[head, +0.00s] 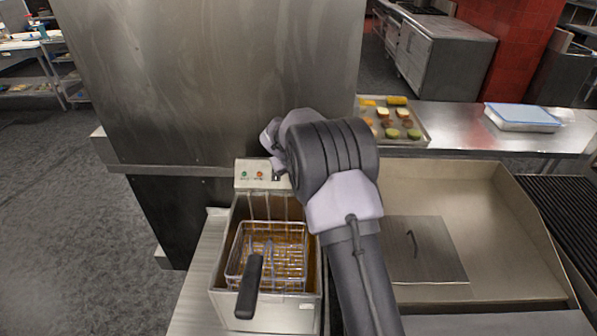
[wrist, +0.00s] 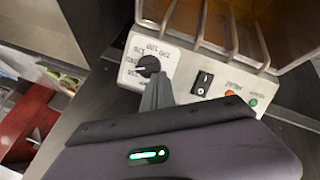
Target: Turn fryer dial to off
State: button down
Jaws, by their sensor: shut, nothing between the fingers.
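The fryer (head: 265,312) stands below my arm in the head view, with a wire basket in it. Its control panel (head: 255,175) is at the back, and my arm hides the dial there. In the wrist view, the round black fryer dial (wrist: 148,66) sits on the pale panel (wrist: 182,64) with printed numbers around it. My gripper (wrist: 153,84) is shut and empty, with its tips right at the dial's lower edge. I cannot tell whether they touch it. A black rocker switch (wrist: 202,83), an orange light (wrist: 230,93) and a green light (wrist: 253,102) are beside the dial.
The basket's black handle (head: 250,286) points toward the front. A large steel panel (head: 215,80) rises behind the fryer. A steel basin with a lid (head: 425,250) is to the right. A food tray (head: 405,138) and a blue-lidded container (head: 523,116) are on the back counter.

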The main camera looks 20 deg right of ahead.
jog(key=n+b, duration=0.1)
jog(key=n, duration=0.1)
jog(key=f+n+h+b, duration=0.1)
jog(key=n+b, duration=0.1)
jog(key=s+a+n+b, duration=0.1)
jog(key=n, duration=0.1)
jog(key=shift+f, duration=0.25)
jog(key=n+b, duration=0.1)
jog(key=n, duration=0.1)
jog(key=n+t+h+b, duration=0.1)
jog(key=shift+s+f+b, duration=0.3)
jog(key=shift+b, duration=0.05)
jog(key=shift+s+d+n+t+b, duration=0.1)
jog(key=shift+s+n+t+b, duration=0.15)
jog(key=shift+n+b, duration=0.65)
jog(key=shift+n, duration=0.3)
jog(key=shift+d, duration=0.1)
